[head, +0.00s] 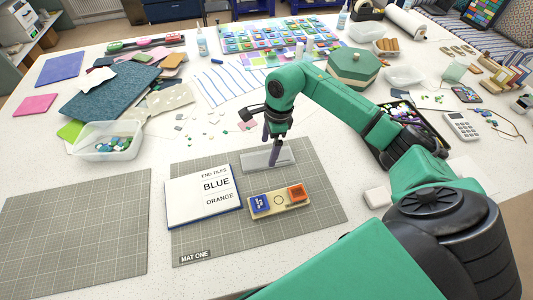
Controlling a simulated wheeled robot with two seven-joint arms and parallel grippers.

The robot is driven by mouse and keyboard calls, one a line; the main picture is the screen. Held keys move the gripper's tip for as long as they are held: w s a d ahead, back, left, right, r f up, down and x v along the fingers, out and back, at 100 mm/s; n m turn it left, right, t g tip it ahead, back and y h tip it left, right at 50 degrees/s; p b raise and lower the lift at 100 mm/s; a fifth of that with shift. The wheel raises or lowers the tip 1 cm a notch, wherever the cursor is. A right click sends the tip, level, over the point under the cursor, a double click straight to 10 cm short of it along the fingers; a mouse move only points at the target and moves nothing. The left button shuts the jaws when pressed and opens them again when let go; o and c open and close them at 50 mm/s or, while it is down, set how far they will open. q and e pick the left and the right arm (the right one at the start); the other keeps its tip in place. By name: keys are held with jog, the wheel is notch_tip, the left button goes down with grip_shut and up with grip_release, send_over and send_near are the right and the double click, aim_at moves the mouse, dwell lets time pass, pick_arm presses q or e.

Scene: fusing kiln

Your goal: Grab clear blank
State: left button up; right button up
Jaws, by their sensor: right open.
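A clear blank (252,162), a pale see-through strip, lies flat near the far edge of the right grey mat (210,246). My right gripper (271,152) points down over its middle with open fingers that hide part of it. I cannot tell whether the fingers touch it. Nearer on the mat, a pale wooden block (279,206) holds a blue tile (260,204) at its left end and an orange tile (297,193) at its right end. A white card (203,196) reading "END TILES BLUE ORANGE" lies left of it. My left gripper is out of view.
A bare grey mat (75,225) lies at the left. A clear tub of glass bits (107,142) stands behind it. A green hexagonal box (352,68) and a black tray (408,120) are near my right arm. Small glass pieces lie scattered behind the right mat.

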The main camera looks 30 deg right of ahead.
aim_at(268, 157)
notch_tip(268, 157, down, 3)
jog(key=shift+s+f+p, duration=0.1)
jog(key=shift+s+p, duration=0.05)
jog(key=shift+p, duration=0.3)
grip_shut()
